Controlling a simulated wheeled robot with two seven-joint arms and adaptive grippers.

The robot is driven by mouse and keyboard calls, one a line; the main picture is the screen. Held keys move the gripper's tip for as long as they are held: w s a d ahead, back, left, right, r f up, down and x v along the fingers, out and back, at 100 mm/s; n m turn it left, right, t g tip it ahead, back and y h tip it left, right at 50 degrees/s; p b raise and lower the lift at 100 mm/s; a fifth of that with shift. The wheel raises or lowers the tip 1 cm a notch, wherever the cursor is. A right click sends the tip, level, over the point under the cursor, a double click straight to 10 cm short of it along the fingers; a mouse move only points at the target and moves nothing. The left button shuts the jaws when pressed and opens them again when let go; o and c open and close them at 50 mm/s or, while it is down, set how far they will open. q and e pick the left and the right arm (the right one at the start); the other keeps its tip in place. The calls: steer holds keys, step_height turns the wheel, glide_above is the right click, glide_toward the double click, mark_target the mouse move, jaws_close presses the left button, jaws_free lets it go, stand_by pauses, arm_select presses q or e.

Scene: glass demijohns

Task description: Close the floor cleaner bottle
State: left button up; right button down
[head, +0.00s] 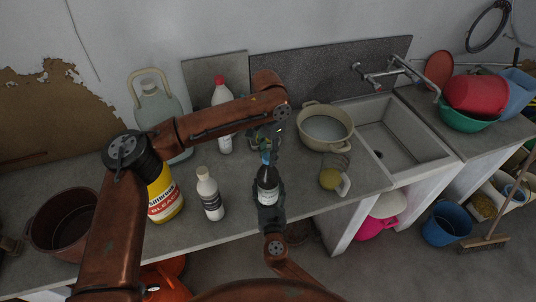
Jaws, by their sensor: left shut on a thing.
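A dark bottle with a pale label (268,197) is upright near the counter's front edge; its print is too small to read, so I cannot confirm it is the floor cleaner. My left gripper (265,146) points down just above its neck and is shut on a small blue piece (265,157), which looks like a cap. I cannot tell whether the blue piece touches the neck. My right gripper (270,212) comes up from below against the bottle's near side. Its fingers are dark and partly hidden, so their closure is unclear.
A glass demijohn (150,103) stands behind.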

arm_select(q)
jaws_close()
steer(key=o, duration=0.8)
jaws_free()
steer(key=shift+o, duration=0.2)
steer(key=shift+r, duration=0.1)
step_height(320, 180, up, 12)
arm_select(e)
steer(key=c, duration=0.7)
jaws_free()
steer(key=shift+o, duration=0.2)
